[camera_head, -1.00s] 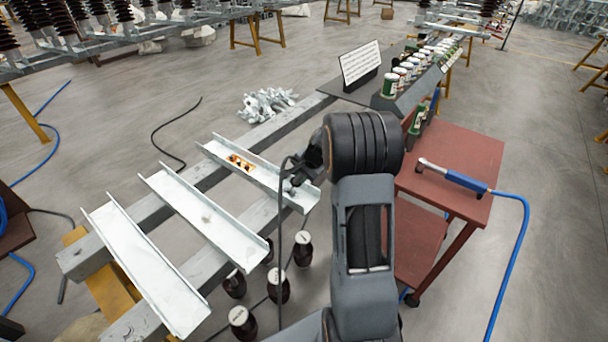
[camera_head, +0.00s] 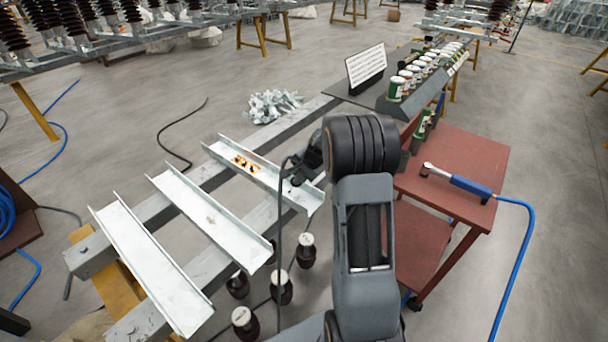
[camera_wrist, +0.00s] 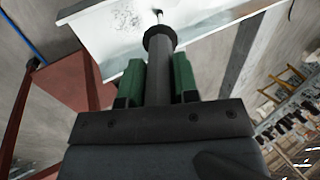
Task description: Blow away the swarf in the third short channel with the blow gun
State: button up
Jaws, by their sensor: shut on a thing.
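Three short pale channels lie across grey beams: one at left (camera_head: 150,268), one in the middle (camera_head: 212,218), one at right (camera_head: 290,182). The right channel holds a small orange and dark patch (camera_head: 246,163), too small to tell its pieces apart. My gripper (camera_head: 298,172) is over the right part of that channel. In the wrist view, its green-padded fingers (camera_wrist: 157,85) are shut on a grey tool with a black collar and thin nozzle, the blow gun (camera_wrist: 160,62). The nozzle tip overlaps a pale channel (camera_wrist: 95,40) with grey specks; the gap cannot be told.
A red cart (camera_head: 465,155) at right bears a blue-handled tool (camera_head: 470,186) on a blue hose. Cans (camera_head: 412,75) and a sign (camera_head: 366,64) stand behind it. Dark, pale-topped pots (camera_head: 280,287) stand below the channels. A black hose (camera_head: 279,235) hangs by my arm.

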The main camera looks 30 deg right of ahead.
jog(key=shift+w+a, duration=0.15)
jog(key=shift+w, duration=0.05)
dwell(0.4)
jog(key=shift+r, duration=0.15)
jog(key=shift+r+p, duration=3.45)
jog(key=shift+r, duration=1)
